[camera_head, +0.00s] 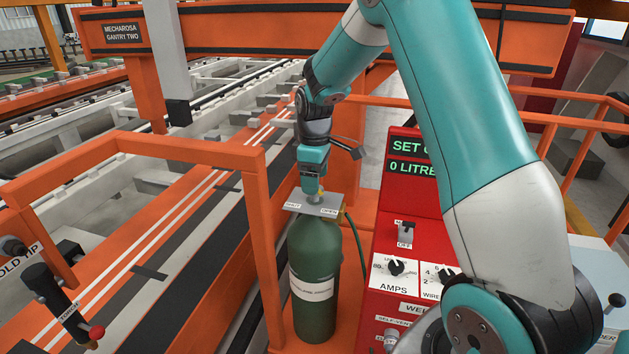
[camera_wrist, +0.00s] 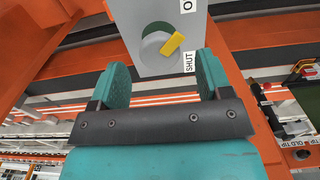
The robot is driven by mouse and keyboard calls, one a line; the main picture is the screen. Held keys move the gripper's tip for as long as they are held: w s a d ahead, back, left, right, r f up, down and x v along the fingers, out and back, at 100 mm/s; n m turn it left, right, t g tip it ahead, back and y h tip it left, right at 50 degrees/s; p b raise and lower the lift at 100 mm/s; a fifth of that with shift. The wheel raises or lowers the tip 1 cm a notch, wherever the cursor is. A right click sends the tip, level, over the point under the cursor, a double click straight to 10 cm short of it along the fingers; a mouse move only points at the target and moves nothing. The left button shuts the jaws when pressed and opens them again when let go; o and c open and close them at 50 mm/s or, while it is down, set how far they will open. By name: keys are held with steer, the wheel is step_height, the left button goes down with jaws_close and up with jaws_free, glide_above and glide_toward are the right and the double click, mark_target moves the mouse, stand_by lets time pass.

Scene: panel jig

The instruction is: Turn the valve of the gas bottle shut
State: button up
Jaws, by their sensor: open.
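The green gas bottle (camera_head: 306,250) stands upright in the head view, with a white label on its body. A grey plate (camera_head: 328,210) marked SHUT on the left and OPEN on the right sits on its top. In the wrist view the plate (camera_wrist: 196,28) carries a round grey valve (camera_wrist: 150,49) with a yellow bar (camera_wrist: 172,45), slanting up to the right. My gripper (camera_wrist: 163,62) is open, its two teal fingers spread on either side of the valve's lower part in that view. In the head view my gripper (camera_head: 314,190) points down just above the plate and hides most of the valve.
An orange rail frame (camera_head: 265,230) stands just left of the bottle. A red welder panel (camera_head: 405,235) with knobs and a SET display stands to the right. A green hose (camera_head: 357,245) runs from the bottle top down its right side.

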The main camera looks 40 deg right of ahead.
steer(key=shift+f, duration=1.35)
steer(key=c, duration=0.9)
steer(key=shift+c, duration=0.2)
